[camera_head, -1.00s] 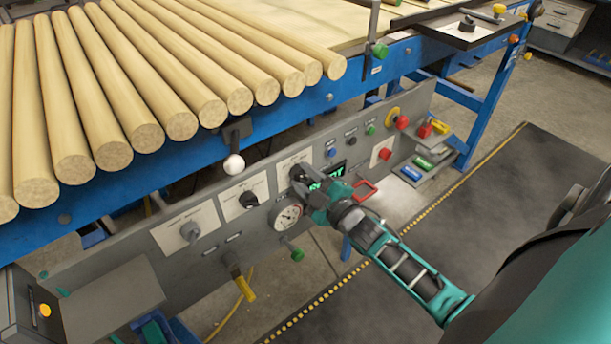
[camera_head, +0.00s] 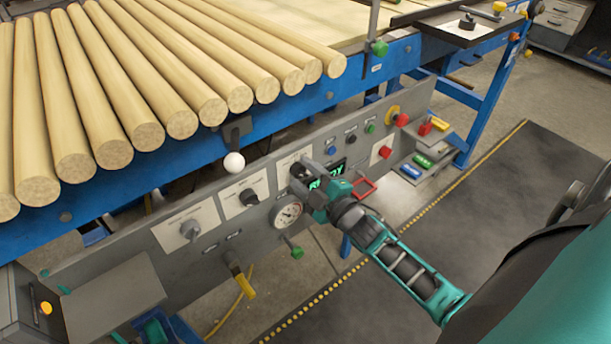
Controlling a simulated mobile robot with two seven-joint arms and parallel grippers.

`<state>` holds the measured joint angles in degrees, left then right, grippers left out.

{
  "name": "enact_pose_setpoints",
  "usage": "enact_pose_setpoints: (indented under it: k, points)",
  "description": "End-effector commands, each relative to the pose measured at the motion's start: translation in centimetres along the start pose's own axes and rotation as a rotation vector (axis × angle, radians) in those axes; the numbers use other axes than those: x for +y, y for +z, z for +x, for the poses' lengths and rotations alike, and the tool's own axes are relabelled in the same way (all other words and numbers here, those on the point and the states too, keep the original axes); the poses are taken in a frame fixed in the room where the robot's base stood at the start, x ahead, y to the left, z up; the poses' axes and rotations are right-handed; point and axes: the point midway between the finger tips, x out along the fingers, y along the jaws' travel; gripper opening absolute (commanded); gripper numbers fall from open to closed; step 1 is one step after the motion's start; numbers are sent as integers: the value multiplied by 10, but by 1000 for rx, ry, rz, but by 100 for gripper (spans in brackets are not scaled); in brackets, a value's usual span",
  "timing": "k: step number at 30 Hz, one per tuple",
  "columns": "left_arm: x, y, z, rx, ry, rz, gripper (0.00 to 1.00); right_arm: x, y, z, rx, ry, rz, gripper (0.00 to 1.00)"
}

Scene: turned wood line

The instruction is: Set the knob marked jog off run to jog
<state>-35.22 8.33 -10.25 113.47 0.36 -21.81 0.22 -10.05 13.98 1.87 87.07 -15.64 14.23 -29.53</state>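A grey control panel (camera_head: 130,257) hangs under the blue roller table and carries several knobs on white plates. A grey knob (camera_head: 190,230) sits on the left plate and a black knob (camera_head: 249,197) on the middle plate. The lettering is too small to read, so I cannot tell which is marked jog off run. My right gripper (camera_head: 300,178) is at the third white plate (camera_head: 287,160), its fingers pointing at the panel. They hide whatever knob is there, and I cannot tell whether they are closed on it. My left gripper is not in view.
A round gauge (camera_head: 287,215) sits below the gripper, and a green-lit display (camera_head: 327,177) right beside it. A red-framed part (camera_head: 363,188) and red buttons (camera_head: 385,152) lie to the right. The floor in front is clear.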

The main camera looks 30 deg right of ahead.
Motion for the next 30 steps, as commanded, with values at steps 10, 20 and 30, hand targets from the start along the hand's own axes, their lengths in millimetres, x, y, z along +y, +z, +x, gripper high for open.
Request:
enact_pose_setpoints:
  k: [10, 20, 30]
  points:
    - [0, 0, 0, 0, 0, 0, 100, 0, 0, -1, 0, 0, 2, 63]
    - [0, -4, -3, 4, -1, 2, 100, -1, 0, -46, -2, -3, 3, 63]
    - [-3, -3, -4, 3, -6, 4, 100, 0, 0, -110, -2, -1, 3, 63]
